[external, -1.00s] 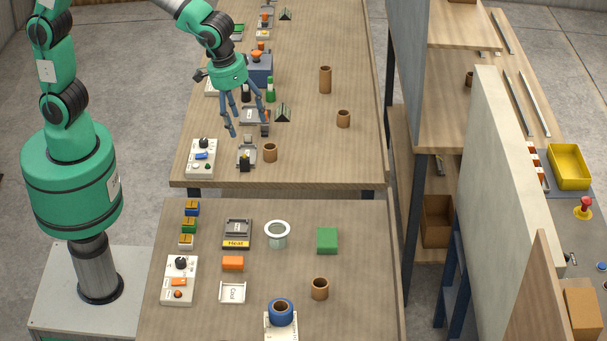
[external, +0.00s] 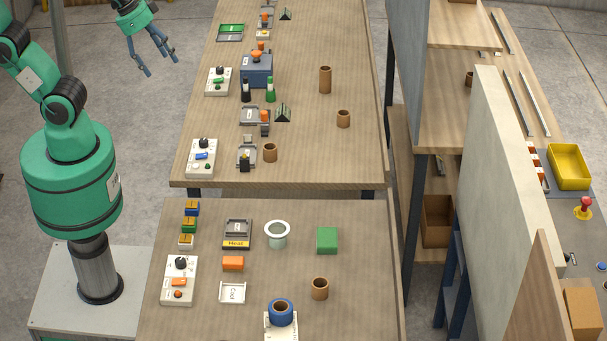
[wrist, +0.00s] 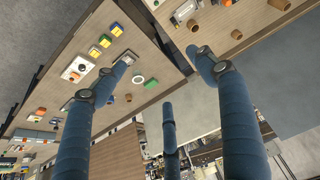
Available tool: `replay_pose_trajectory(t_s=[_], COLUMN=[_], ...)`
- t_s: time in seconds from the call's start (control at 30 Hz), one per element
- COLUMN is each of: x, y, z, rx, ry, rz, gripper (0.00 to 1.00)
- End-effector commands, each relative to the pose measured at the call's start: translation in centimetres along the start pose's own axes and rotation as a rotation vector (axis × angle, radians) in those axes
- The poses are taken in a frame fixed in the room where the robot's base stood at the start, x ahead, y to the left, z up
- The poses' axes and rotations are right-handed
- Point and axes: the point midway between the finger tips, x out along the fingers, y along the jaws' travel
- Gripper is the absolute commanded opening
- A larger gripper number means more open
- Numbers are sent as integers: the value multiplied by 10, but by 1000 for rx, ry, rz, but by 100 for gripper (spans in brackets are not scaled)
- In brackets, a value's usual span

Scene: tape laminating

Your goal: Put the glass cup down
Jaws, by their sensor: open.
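A pale, glassy cup with a wide rim (external: 277,234) stands upright on the near table (external: 365,265), between a grey plate marked "Heat" (external: 237,232) and a green block (external: 327,240). The cup also shows small in the wrist view (wrist: 137,79). My gripper (external: 160,66) is open and empty. It hangs over the floor left of the far table, well away from the cup. In the wrist view, its blue fingers (wrist: 160,70) are spread with nothing between them.
The near table also holds a control box (external: 179,280), an orange block (external: 233,263), a white "Cool" tray (external: 232,292), a blue roll (external: 281,311) and a brown cup (external: 320,289). The far table (external: 300,150) carries several devices.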

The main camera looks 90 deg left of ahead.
Motion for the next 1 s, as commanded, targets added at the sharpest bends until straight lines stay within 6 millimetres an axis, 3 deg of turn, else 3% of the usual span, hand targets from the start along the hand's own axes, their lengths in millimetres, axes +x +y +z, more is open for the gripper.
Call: replay_pose_trajectory(t_s=[0.1,0.3,1.0], x=[-8,-12,-13], y=[-9,-14,-15], z=[21,39,41], rx=[38,77,83], ry=[25,43,44], rz=[-1,-2,-3], gripper=[71,71,71])
